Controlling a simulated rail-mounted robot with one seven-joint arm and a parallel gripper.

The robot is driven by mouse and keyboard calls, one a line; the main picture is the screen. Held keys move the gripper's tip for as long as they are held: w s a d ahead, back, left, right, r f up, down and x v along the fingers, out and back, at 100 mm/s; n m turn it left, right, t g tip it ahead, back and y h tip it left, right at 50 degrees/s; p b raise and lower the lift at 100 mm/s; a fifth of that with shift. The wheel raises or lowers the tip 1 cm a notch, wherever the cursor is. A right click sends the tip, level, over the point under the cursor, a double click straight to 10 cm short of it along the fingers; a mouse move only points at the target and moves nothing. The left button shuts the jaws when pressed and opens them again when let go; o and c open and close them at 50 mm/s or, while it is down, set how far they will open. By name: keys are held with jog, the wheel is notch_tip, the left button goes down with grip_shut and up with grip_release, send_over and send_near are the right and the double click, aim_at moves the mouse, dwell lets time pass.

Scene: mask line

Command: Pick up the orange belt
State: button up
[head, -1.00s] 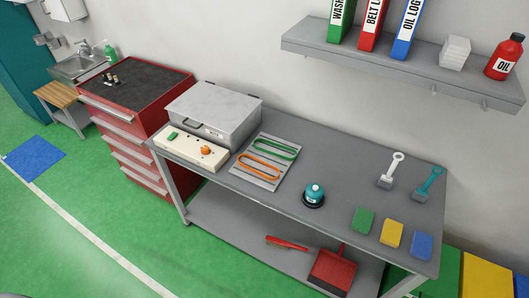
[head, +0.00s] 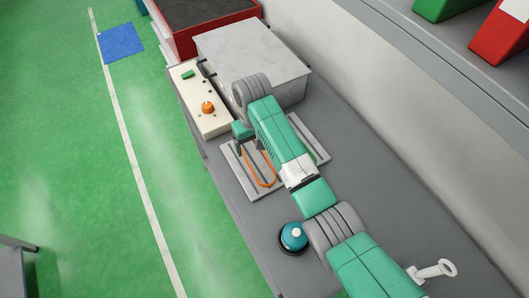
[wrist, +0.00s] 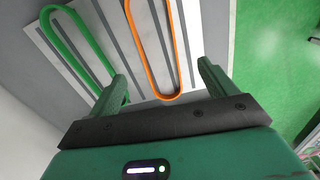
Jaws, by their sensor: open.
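The orange belt (head: 264,184) is a long thin loop lying on a grey slatted plate (head: 236,172) on the workbench. In the head view my arm covers part of it. In the wrist view the orange belt (wrist: 173,45) runs between the lines of my two fingers, its rounded near end close to the palm. My gripper (wrist: 162,78) is open and empty, above the plate; its exact height is unclear. My gripper also shows in the head view (head: 250,145), over the end of the plate nearest the control panel. A green belt (wrist: 90,42) lies to the left, near the left finger.
A grey lidded box (head: 235,50) and a cream control panel (head: 203,105) with an orange knob stand beside the plate. A teal-topped round object (head: 293,237) sits under my arm's side. The wall shelf (head: 420,45) hangs at upper right.

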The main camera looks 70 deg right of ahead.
aim_at(256, 159)
notch_tip(256, 159, down, 2)
jog(key=shift+w+a+f, duration=0.1)
jog(key=shift+w+a, duration=0.05)
jog(key=f, duration=0.1)
jog(key=f+b, duration=0.1)
jog(key=f, duration=0.1)
jog(key=d+f+b, duration=0.1)
jog(key=f, duration=0.1)
jog(key=shift+f, duration=0.25)
jog(key=c, duration=1)
jog(key=shift+r, duration=0.15)
jog(key=shift+c, duration=0.4)
